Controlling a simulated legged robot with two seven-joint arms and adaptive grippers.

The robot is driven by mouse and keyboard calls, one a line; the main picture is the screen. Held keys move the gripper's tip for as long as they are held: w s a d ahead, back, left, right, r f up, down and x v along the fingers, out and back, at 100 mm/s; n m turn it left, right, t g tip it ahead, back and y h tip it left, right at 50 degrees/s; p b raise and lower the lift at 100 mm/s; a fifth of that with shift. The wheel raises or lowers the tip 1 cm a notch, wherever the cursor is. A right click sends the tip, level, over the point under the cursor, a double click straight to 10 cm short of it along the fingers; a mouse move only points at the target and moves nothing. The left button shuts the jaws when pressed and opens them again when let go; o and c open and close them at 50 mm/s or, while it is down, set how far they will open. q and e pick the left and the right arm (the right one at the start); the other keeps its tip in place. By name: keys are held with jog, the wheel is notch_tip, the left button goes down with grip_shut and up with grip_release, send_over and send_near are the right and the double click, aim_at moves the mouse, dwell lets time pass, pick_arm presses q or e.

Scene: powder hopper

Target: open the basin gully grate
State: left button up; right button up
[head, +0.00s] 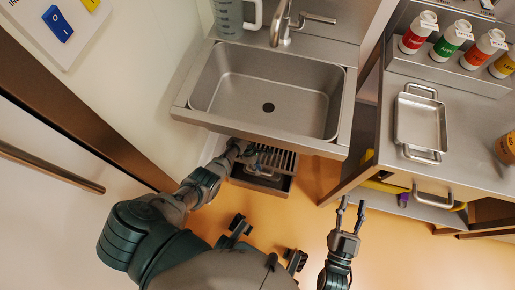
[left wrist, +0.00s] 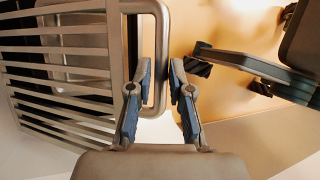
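The basin gully grate (head: 283,160) is a slatted metal panel low under the front edge of the sink. In the left wrist view its slats (left wrist: 65,85) fill the left side, with a metal loop handle (left wrist: 161,45) along its edge. My left gripper (head: 253,151) is at the left part of the grate. In the left wrist view its fingers (left wrist: 161,68) are apart, one on each side of the handle's bar, with gaps visible. I cannot tell whether the grate is tilted. My right gripper (head: 350,205) is open and empty over the floor, right of the grate.
The steel sink (head: 220,100) with a tap (head: 284,25) overhangs the grate. A steel counter (head: 465,150) with a tray (head: 420,122) and several bottles stands at right. A brown-edged door (head: 85,125) is at left. The orange floor (head: 400,250) is clear at lower right.

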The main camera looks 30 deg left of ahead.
pick_arm(q)
jog(key=o, duration=0.3)
jog(key=shift+w+a, duration=0.35)
jog(key=shift+w, duration=0.05)
jog(key=shift+s, duration=0.1)
jog(key=v, duration=1.2)
jog(key=shift+a+f, duration=0.1)
